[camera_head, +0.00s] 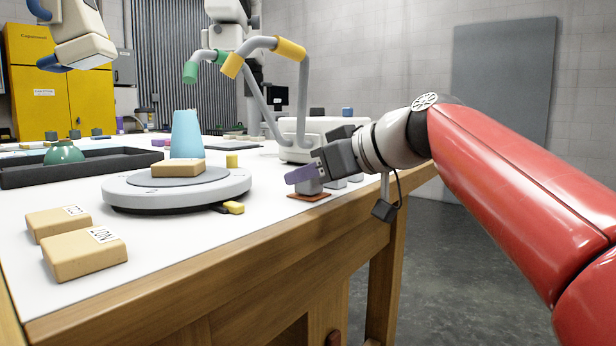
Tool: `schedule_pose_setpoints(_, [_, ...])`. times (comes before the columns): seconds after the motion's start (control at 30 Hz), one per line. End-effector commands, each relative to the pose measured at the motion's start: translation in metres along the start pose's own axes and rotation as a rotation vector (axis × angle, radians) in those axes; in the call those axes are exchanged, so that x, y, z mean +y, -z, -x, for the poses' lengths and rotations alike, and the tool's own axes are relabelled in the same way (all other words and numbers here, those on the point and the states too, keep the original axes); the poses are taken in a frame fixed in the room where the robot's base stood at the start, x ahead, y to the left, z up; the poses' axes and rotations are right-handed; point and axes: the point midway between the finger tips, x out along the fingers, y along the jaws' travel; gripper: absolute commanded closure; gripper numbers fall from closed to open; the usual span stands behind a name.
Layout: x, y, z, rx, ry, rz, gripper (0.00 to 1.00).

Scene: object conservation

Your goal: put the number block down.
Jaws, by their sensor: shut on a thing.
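More grey blocks (336,184) sit just right of the mat. A round white turntable (130,198) bearing a tan block (178,168) and a blue cup (186,134) stands left. Two tan blocks (84,255) lie at front left. The white tabletop (200,238) between is clear.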

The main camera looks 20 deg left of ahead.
Motion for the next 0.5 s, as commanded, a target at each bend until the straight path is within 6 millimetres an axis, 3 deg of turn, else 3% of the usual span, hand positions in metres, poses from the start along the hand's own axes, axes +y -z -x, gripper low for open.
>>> schedule_pose_setpoints(0.07, [0.0,-0.0038,-0.0016,0.0,0.0,0.0,0.94])
schedule_pose_setpoints(0.1, [0.0,-0.0029,-0.0012,0.0,0.0,0.0,0.66])
schedule_pose_setpoints(0.23, [0.0,-0.0023,-0.001,0.0,0.0,0.0,0.49])
schedule_pose_setpoints(0.5, [-0.0001,-0.0021,-0.0009,0.0,0.0,0.0,0.47])
